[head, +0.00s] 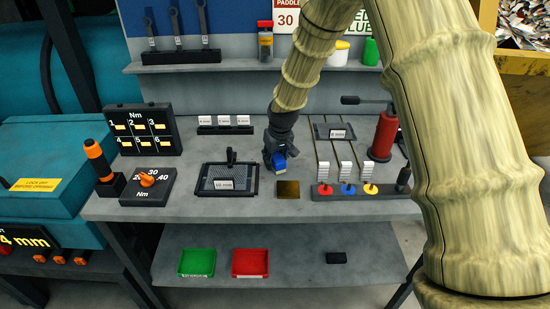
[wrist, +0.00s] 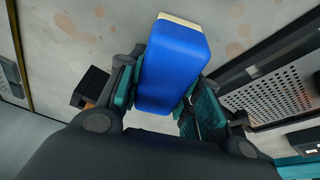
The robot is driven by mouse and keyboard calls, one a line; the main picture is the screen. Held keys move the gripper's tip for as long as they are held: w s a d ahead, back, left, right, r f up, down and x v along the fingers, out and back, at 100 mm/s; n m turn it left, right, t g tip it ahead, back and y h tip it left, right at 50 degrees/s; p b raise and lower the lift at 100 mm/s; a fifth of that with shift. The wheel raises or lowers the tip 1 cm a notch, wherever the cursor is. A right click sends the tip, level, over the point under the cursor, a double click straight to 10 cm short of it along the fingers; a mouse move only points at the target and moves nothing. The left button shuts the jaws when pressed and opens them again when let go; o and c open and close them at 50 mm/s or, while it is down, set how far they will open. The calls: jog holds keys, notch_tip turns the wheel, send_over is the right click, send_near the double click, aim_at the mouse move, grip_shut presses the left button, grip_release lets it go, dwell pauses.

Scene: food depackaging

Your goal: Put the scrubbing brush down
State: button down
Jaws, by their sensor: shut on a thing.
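The scrubbing brush (wrist: 172,62) is a blue block with a pale edge at its far end. In the wrist view it sits between the fingers of my gripper (wrist: 160,98), which is shut on it. In the head view my gripper (head: 277,165) is over the grey bench top, and a bit of the blue brush (head: 279,160) shows at its tip. The brush is close to the bench surface; I cannot tell whether it touches it. The gripper hides part of the brush in the head view.
A black perforated tray (head: 205,187) labelled 10 mm lies left of the gripper. A brassy square plate (head: 288,188) lies just right and nearer. A rack with red, blue and yellow knobs (head: 348,189) stands further right. Green (head: 197,273) and red (head: 250,273) trays sit on the lower shelf.

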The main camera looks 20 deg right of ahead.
aim_at(279, 160)
jog(key=shift+s+f, duration=0.1)
jog(key=shift+f, duration=0.1)
jog(key=c, duration=1.3)
grip_release()
jog(key=shift+c, duration=0.2)
jog(key=o, duration=0.4)
jog(key=shift+f, duration=0.15)
jog(key=shift+c, duration=0.2)
jog(key=shift+r, duration=0.9)
jog(key=b+v, duration=0.2)
jog(key=v, duration=0.9)
jog(key=shift+r, duration=0.35)
